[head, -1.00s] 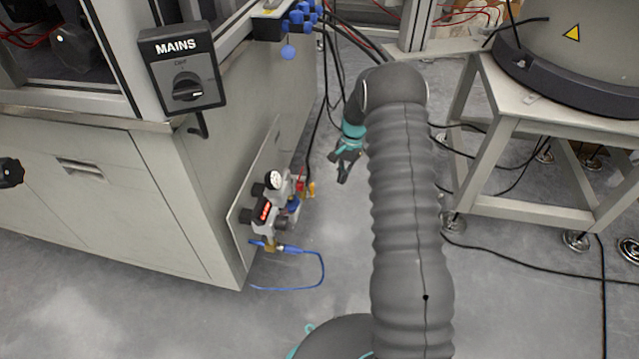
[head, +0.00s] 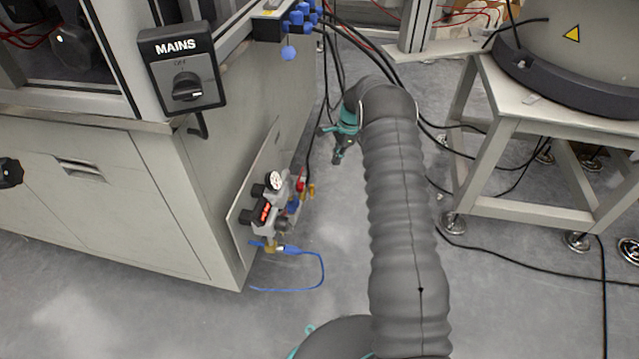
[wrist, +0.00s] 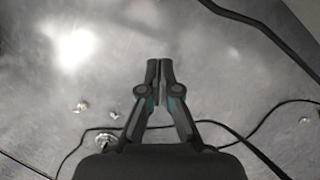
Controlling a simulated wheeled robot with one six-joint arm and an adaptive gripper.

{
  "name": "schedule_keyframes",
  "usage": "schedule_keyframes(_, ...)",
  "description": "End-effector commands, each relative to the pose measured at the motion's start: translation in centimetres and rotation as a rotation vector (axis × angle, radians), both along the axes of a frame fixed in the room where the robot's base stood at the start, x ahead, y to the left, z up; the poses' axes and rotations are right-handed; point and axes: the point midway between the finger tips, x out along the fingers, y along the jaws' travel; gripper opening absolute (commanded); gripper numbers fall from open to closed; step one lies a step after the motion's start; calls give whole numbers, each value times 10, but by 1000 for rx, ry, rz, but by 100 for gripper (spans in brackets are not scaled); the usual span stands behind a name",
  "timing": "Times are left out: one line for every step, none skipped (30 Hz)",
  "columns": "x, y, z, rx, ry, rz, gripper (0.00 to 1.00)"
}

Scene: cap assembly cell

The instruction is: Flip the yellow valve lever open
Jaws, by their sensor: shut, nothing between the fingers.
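The air valve assembly with a round gauge (head: 273,180) is mounted low on the cabinet's side plate. A small yellow part (head: 311,191), which looks like the valve lever, sits at its right end beside a red part (head: 300,184). It is too small to tell its exact angle. My gripper (head: 338,161) hangs above the floor, up and to the right of the yellow part and apart from it. The valve does not show in the wrist view.
The cabinet (head: 110,200) stands on the left with a MAINS switch (head: 187,88). A blue hose (head: 322,268) loops from the valve assembly over the floor. Black cables run behind my gripper. A metal stand (head: 520,205) is on the right.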

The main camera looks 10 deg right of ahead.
Motion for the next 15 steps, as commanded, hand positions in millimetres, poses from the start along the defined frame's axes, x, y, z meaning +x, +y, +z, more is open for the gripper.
schedule_keyframes(0,0,0,0,0,0,0)
schedule_keyframes(0,0,-1,0,0,1,0)
schedule_keyframes(0,0,-2,0,1,1,0)
schedule_keyframes(0,1,-3,0,1,1,0)
schedule_keyframes(-1,1,-5,0,1,1,0)
schedule_keyframes(-1,2,-9,1,2,1,0)
schedule_keyframes(-1,3,-12,1,2,1,0)
schedule_keyframes(-1,4,-16,1,3,2,0)
schedule_keyframes(-2,6,-22,1,3,3,0)
schedule_keyframes(-2,7,-27,1,3,3,0)
schedule_keyframes(-2,8,-32,0,4,3,0)
schedule_keyframes(-3,10,-39,0,4,3,0)
schedule_keyframes(-3,11,-44,0,4,3,0)
schedule_keyframes(-3,12,-50,0,4,3,0)
schedule_keyframes(-3,14,-57,0,4,3,0)
